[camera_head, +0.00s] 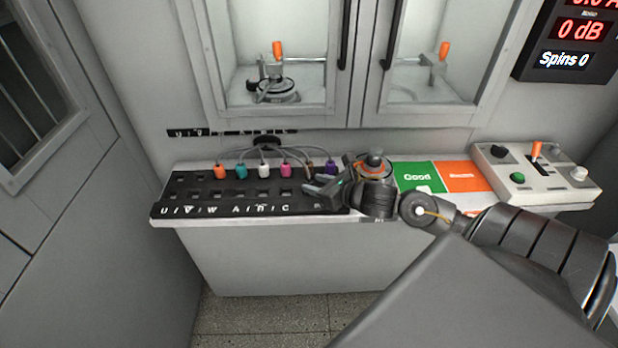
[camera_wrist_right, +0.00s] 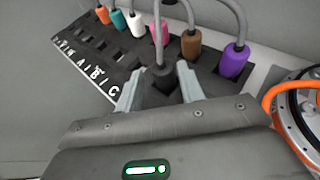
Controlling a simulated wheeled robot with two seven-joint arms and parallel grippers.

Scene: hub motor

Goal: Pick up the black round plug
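The black round plug (camera_wrist_right: 160,76) shows in the right wrist view, with a grey cable rising from its top. It stands at the near side of the black socket panel (camera_wrist_right: 95,62), in front of the pink plug (camera_wrist_right: 160,32). My right gripper (camera_wrist_right: 160,84) is open, with one finger on each side of the black plug; firm contact is not visible. In the head view the right gripper (camera_head: 322,188) is over the right end of the panel (camera_head: 235,208) and hides the black plug. My left gripper is not in view.
Orange (camera_head: 220,172), teal (camera_head: 241,172), white (camera_head: 264,172), pink (camera_head: 286,171), brown and purple (camera_head: 329,167) plugs stand in the panel's back row. A hub motor (camera_head: 374,162) is close right of the gripper. Beyond are the Good/Return mat (camera_head: 417,177) and a control box (camera_head: 537,182).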

